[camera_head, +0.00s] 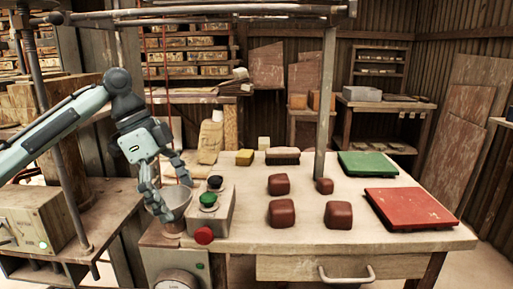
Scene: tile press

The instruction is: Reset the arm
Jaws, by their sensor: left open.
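My left arm comes in from the left and its gripper (172,197) points down at the left end of the wooden table (345,243). The gripper is open, and no held object shows between its fingers. My right gripper is not in view.
Several dark red blocks, one of them a block (281,213), lie mid-table. A green tray (367,164) and a red tray (411,208) lie at the right. An upright post (325,110) rises behind the blocks.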

